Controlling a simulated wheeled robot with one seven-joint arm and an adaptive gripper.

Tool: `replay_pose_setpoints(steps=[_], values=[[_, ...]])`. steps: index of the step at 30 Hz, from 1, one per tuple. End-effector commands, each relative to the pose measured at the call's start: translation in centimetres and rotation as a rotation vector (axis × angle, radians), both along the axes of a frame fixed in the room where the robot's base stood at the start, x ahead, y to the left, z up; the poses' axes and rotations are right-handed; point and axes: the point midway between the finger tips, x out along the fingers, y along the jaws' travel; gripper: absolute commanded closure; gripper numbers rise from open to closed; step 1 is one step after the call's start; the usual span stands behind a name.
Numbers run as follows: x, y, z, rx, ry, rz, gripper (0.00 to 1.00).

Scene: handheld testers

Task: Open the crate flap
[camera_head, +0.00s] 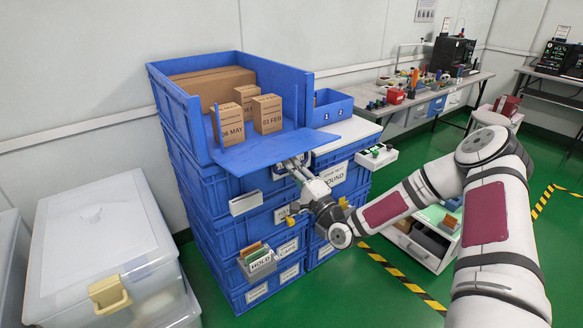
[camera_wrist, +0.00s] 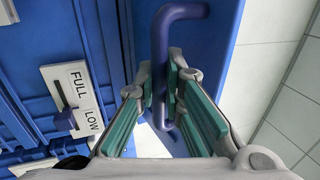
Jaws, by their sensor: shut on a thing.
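The blue crate (camera_head: 180,110) on top of the stack has an open top and front. Its blue flap (camera_head: 265,150) is folded down and sticks out from the crate front, roughly level. My gripper (camera_head: 294,163) is under the flap's outer edge in the head view. In the wrist view, my gripper (camera_wrist: 163,97) has its green-padded fingers closed around the dark blue bar handle (camera_wrist: 160,50) on the flap (camera_wrist: 215,50). The head view hides the handle behind my gripper and the flap.
Cardboard boxes (camera_head: 267,114) stand inside the crate. More blue crates (camera_head: 215,215) with label holders are stacked below. A white lidded bin (camera_head: 95,235) stands at left. A small blue bin (camera_head: 332,108) is just right of the crate. Green floor is clear at lower middle.

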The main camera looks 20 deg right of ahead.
Motion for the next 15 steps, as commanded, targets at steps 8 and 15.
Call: replay_pose_setpoints(steps=[8,15], values=[[0.06,0.04,0.05,0.001,-0.001,0.0,0.69],[-0.05,-0.04,0.01,0.0,-0.001,0.0,0.69]])
